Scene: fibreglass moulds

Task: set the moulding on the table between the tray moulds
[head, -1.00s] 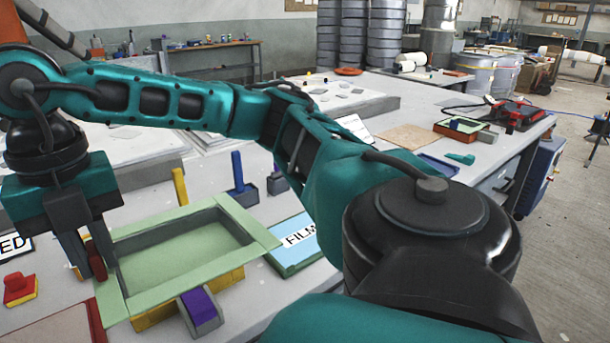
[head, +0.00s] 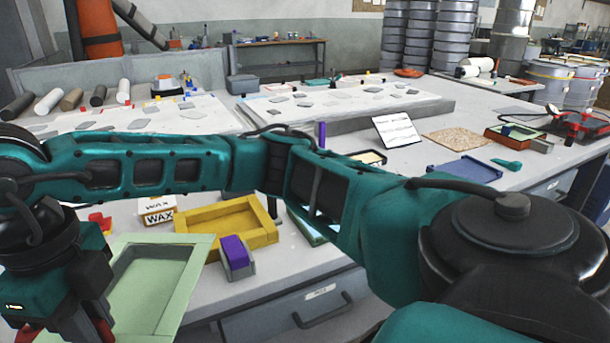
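The light green moulding (head: 187,285), a shallow rectangular tray with a flat rim, is at the lower left of the head view. My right arm comes in from the lower right and reaches across to the left. Its gripper (head: 90,328) is at the moulding's left rim and appears shut on it; the fingertips are partly cut off by the frame's bottom edge. The moulding is in front of the yellow tray mould (head: 263,235), clear of it, and its near end is out of frame. A blue tray mould (head: 480,170) lies to the right. My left gripper is not in view.
A purple and grey block (head: 237,257) stands in front of the yellow mould. A WAX box (head: 157,210) and a red item (head: 99,221) are left of it. My arm hides part of the table's middle.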

